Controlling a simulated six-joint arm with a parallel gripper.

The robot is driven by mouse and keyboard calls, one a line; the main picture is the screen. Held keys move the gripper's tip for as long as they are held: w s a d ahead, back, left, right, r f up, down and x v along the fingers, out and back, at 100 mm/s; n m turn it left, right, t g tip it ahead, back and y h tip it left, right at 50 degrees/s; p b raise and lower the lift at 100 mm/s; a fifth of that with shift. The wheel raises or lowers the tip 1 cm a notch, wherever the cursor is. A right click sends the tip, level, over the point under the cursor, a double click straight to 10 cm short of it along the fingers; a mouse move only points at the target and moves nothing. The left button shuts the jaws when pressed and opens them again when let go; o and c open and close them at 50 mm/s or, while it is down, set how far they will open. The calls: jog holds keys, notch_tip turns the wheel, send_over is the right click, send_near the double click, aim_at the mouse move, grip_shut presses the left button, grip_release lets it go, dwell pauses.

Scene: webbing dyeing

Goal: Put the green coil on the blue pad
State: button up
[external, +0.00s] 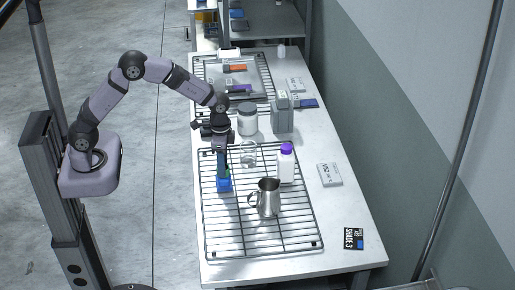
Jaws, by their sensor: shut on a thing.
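My gripper (222,164) points straight down over the left part of the near wire rack. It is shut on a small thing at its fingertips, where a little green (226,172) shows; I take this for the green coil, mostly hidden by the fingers. A bright blue piece (223,185), which looks like the blue pad, lies on the rack directly below the fingertips. The green and the blue are very close in the picture; I cannot tell whether they touch.
A steel pitcher (268,197) stands to the right on the near rack (262,245). A purple-capped white bottle (286,165) and a glass beaker (249,153) stand close by. A lidded jar (247,119) and a grey canister (282,114) stand behind. The rack's front is clear.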

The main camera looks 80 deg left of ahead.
jog(key=shift+f, duration=0.15)
jog(key=o, duration=1)
jog(key=shift+o, duration=0.2)
notch_tip(320, 180, up, 12)
jog(key=b, duration=0.2)
jog(key=s+d+f+n, duration=0.1)
jog(key=s+f, duration=0.3)
jog(key=s, duration=0.7)
jog(key=s+d+f+n, duration=0.1)
jog(key=s+d+f, duration=0.2)
jog(key=s, duration=0.9)
notch_tip(320, 180, down, 2)
jog(key=shift+f, duration=0.25)
